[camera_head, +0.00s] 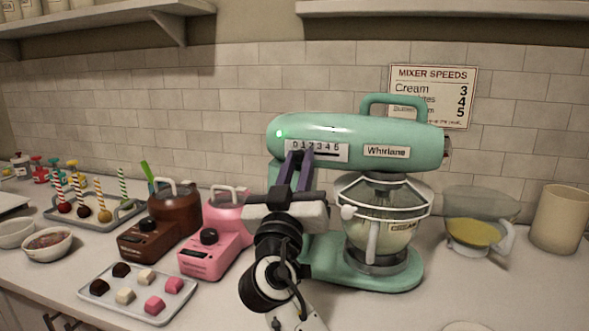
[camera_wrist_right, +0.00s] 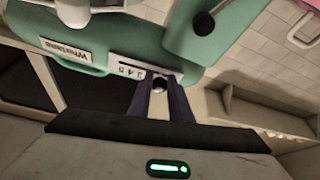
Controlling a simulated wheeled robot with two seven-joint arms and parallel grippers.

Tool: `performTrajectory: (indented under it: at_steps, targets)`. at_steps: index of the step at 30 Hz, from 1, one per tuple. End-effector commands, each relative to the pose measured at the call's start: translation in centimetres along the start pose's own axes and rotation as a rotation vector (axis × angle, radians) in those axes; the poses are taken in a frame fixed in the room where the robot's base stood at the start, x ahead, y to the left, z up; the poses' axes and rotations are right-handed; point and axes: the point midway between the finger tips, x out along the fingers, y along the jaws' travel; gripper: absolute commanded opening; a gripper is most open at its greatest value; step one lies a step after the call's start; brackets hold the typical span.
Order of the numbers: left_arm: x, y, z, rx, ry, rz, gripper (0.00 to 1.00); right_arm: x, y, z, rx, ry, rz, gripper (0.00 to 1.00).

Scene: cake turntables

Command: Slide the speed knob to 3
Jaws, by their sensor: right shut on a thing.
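The teal mixer (camera_head: 350,133) stands on the counter with its green light lit. Its white speed scale (camera_head: 331,152) reads 0 to 5; it also shows in the right wrist view (camera_wrist_right: 127,70). My right gripper (camera_head: 303,156) reaches up to the scale from the front. In the right wrist view its fingers (camera_wrist_right: 160,88) are shut on the small dark speed knob (camera_wrist_right: 158,85). The fingers stand at the low end of the scale, near 1, and 3, 4 and 5 are clear of them. The exact knob mark is hidden. My left gripper is not in view.
A sign (camera_head: 432,95) on the wall lists mixer speeds, with Cream at 3. A glass bowl (camera_head: 382,215) sits under the mixer head. Brown (camera_head: 170,210) and pink (camera_head: 215,242) melting pots and a sweets tray (camera_head: 130,301) stand left of my right arm.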

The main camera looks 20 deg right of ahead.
Motion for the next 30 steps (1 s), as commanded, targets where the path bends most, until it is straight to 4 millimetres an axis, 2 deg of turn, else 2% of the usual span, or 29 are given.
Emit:
performTrajectory:
  at_steps: [3, 4, 6, 17, 20, 30]
  targets:
    - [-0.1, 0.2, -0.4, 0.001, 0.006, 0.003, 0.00, 0.0, -0.2, 0.0, -0.001, -0.001, -0.004, 0.00]
    - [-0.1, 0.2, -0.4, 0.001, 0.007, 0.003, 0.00, 0.0, -0.2, 0.0, -0.001, -0.001, -0.004, 0.21]
    - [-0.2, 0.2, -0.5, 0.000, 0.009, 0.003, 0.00, 0.0, -0.2, 0.0, -0.001, 0.000, -0.005, 0.33]
    - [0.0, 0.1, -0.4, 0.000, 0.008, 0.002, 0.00, -0.5, -0.2, 0.0, 0.000, 0.000, -0.005, 0.34]
    - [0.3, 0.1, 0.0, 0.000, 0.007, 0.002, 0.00, -1.7, -0.3, 0.2, 0.001, -0.001, -0.006, 0.34]
    - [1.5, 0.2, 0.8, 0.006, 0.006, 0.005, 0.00, -8.2, -0.2, 0.3, 0.002, -0.002, -0.005, 0.34]
